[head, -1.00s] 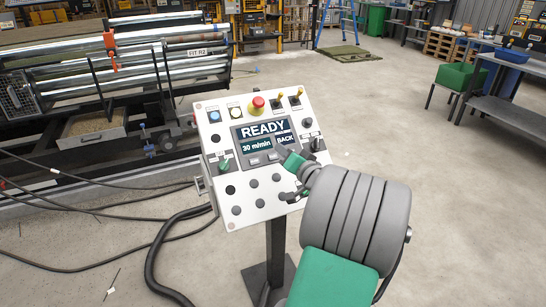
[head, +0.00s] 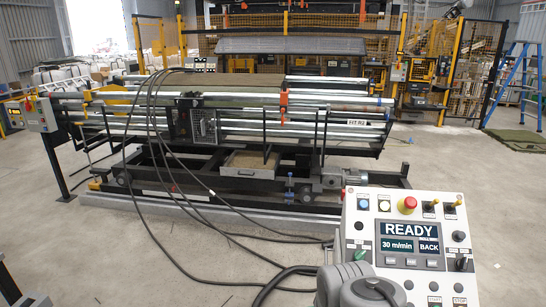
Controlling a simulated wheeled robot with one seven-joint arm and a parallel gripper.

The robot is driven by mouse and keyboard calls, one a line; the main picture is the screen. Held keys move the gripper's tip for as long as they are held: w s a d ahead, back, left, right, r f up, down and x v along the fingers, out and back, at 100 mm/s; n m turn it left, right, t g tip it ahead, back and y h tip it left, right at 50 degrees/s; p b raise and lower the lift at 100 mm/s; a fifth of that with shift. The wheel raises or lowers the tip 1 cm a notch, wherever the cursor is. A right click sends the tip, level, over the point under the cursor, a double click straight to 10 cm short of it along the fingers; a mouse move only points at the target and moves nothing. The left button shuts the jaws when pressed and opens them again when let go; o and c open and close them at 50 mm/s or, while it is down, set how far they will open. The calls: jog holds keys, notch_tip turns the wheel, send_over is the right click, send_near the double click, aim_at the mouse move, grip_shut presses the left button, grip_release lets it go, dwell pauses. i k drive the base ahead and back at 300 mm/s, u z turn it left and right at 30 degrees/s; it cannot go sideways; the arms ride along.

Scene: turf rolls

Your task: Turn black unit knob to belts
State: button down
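The control panel (head: 425,290) stands at the lower right, its lower edge cut off by the frame. Its screen (head: 409,237) reads READY, 30 m/min and BACK. A black knob (head: 461,263) sits on the panel's right side, right of the screen; its label and pointer are too small to read. A green knob (head: 361,256) is at the panel's left side. My grey arm link covers the panel's lower left. My gripper is not visible.
A red emergency button (head: 407,205) and black-yellow toggles (head: 450,207) top the panel. Black cables (head: 285,275) run from it across the floor to the long roller machine (head: 250,130) behind. A blue ladder (head: 517,85) stands at the far right. Floor in the left foreground is mostly clear.

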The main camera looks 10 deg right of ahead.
aim_at(462, 264)
jog(key=z, duration=1.25)
